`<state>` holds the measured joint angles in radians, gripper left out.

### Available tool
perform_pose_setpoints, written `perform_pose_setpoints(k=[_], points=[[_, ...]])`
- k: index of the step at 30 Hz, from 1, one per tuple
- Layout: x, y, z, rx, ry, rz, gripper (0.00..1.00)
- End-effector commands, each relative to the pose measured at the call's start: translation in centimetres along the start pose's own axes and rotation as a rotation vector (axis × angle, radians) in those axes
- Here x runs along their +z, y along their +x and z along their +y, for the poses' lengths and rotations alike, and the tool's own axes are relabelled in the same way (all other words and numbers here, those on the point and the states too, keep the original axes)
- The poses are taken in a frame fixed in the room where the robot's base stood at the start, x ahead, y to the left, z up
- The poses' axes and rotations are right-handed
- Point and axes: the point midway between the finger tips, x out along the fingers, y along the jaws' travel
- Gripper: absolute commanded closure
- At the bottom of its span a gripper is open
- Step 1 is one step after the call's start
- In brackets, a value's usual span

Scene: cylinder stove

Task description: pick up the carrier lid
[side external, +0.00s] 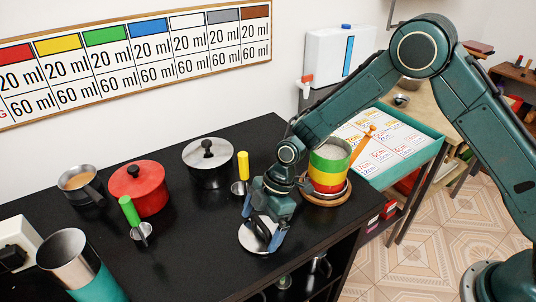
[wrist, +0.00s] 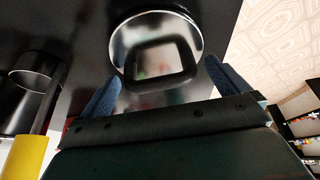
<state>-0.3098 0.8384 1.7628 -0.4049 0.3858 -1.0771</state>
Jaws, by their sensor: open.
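The carrier lid (side external: 248,240) is a shiny silver disc with a black loop handle, lying on the black counter near its front edge. In the wrist view the lid (wrist: 185,30) is at the top middle, its handle (wrist: 128,62) facing me. My gripper (side external: 262,226) is open above the lid, pointing down, with a blue finger on each side of the handle. The fingers also show in the wrist view (wrist: 161,80), with the handle between and just beyond their tips. Whether a finger touches the handle I cannot tell.
A green, yellow and red stacked carrier (side external: 328,168) stands close right of my gripper on a round wooden base. A yellow-handled ladle (side external: 242,170), silver pot (side external: 207,172), red pot (side external: 146,192) and green-handled ladle (side external: 130,212) stand to the left. Counter left of the lid is clear.

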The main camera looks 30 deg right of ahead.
Motion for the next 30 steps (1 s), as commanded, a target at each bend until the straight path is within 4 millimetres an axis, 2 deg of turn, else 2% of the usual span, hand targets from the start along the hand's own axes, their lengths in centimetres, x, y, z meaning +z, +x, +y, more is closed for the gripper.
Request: perform_pose_setpoints(k=[12, 19, 30], points=[[-0.01, -0.03, 0.0, 0.0, 0.0, 0.0, 0.0], [-0.01, -0.04, -0.01, 0.0, 0.0, 0.0, 0.45], [-0.12, -0.26, 0.03, 0.001, -0.001, 0.001, 0.46]])
